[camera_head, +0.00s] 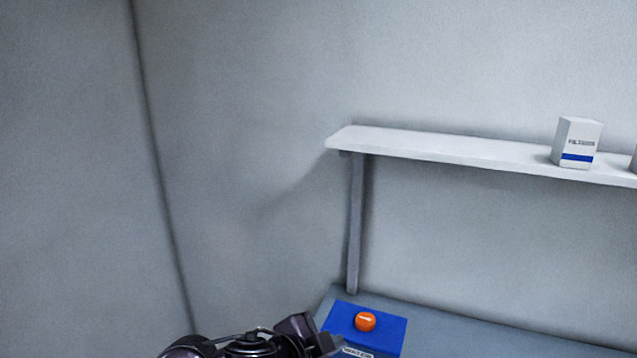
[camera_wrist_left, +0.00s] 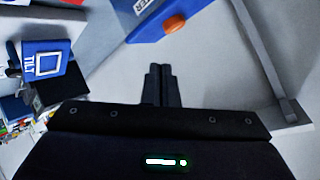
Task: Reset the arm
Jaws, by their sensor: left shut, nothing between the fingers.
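My left gripper (camera_head: 328,344) shows at the bottom edge of the head view, dark and partly cut off by the frame. In the left wrist view its two black fingers (camera_wrist_left: 161,72) are together, with nothing between them. A blue box (camera_head: 390,331) with an orange knob (camera_head: 365,321) stands on the bench right beside the gripper in the head view. The box (camera_wrist_left: 145,30) and the knob (camera_wrist_left: 174,24) also show at the top of the wrist view, apart from the fingertips. My right gripper is in neither view.
A white wall shelf (camera_head: 440,147) on a grey post (camera_head: 355,225) holds a white box with a blue stripe (camera_head: 577,143). The grey bench (camera_head: 450,330) runs right. In the wrist view, a blue item with a white square (camera_wrist_left: 47,62) and clutter lie left.

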